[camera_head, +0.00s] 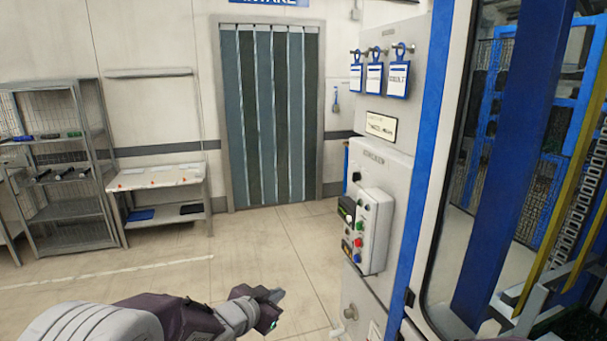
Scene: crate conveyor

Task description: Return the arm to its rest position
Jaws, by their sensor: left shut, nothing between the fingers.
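My left gripper (274,297) is low in the middle of the head view, on my left arm (120,322) that reaches in from the bottom left. Its fingers are shut with nothing seen between them. It is over the floor, to the left of the control box (375,232) and apart from it. The control box carries several coloured buttons and is fixed to a pale cabinet panel (392,130). My right gripper is not in this view.
Several tags (374,78) hang on the panel. A blue-edged glazed machine frame (520,150) fills the right. A wire shelf rack (60,170) and a bench (158,180) stand at the left wall. A strip curtain (270,115) hangs in the doorway. The floor (200,255) between is clear.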

